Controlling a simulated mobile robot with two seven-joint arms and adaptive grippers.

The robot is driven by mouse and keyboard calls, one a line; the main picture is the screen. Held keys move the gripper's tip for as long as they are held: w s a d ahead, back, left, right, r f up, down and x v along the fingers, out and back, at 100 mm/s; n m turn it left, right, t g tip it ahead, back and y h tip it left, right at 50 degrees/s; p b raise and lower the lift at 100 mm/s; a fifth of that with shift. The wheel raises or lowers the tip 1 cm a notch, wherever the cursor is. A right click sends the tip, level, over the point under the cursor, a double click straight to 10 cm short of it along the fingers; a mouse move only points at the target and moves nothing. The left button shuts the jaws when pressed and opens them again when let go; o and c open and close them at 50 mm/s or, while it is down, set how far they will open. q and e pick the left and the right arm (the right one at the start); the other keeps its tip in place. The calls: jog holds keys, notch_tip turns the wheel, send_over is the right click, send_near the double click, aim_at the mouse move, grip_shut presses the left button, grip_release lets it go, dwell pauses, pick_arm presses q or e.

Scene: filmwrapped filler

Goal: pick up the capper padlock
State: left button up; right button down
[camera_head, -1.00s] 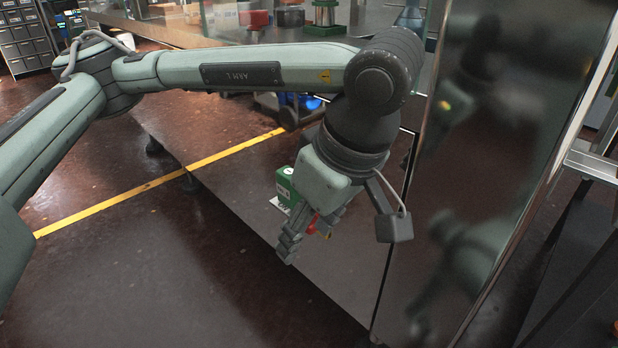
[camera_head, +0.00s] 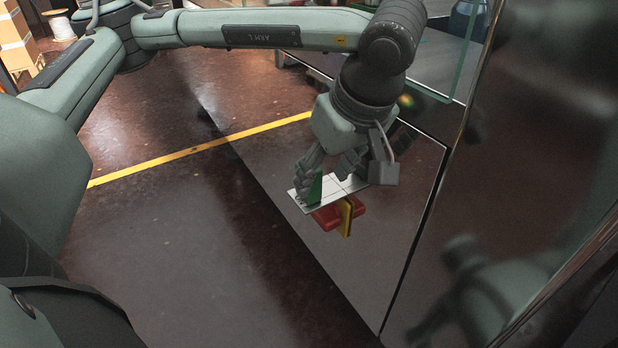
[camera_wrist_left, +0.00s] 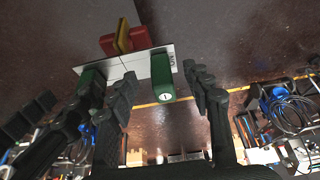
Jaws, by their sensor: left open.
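A white plate (camera_head: 296,197) on the glossy dark panel carries green, red and yellow blocks; I cannot tell which one is the capper padlock. In the left wrist view, a green block (camera_wrist_left: 163,79) with a round white mark on its end shows between the fingers of my left gripper (camera_wrist_left: 162,84). A second green block (camera_wrist_left: 89,79) shows farther left, partly behind the fingers. My left gripper (camera_head: 328,178) is open at the plate; whether its fingers touch anything is unclear. In the head view, one green block (camera_head: 315,188) shows beside a finger. My right gripper is out of view.
A red block (camera_head: 326,217) and a yellow piece (camera_head: 346,217) sit at the plate's lower side. A tall glossy panel (camera_head: 530,170) stands close on the right. A yellow line (camera_head: 190,151) crosses the open floor on the left. Blue cables (camera_wrist_left: 290,107) show in the wrist view.

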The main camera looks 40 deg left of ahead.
aim_at(315, 195)
pick_arm(q)
jog(key=shift+w+a, duration=0.25)
jog(key=shift+a, duration=0.3)
jog(key=a, duration=0.1)
jog(key=w+a, duration=0.1)
jog(key=shift+a+p, duration=0.3)
jog(key=shift+p, duration=0.1)
jog(key=shift+x, duration=1.45)
jog(key=shift+d, duration=0.15)
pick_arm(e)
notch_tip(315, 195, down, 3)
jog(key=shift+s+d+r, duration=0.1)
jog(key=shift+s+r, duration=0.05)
pick_arm(q)
jog(key=shift+c, duration=0.5)
grip_shut()
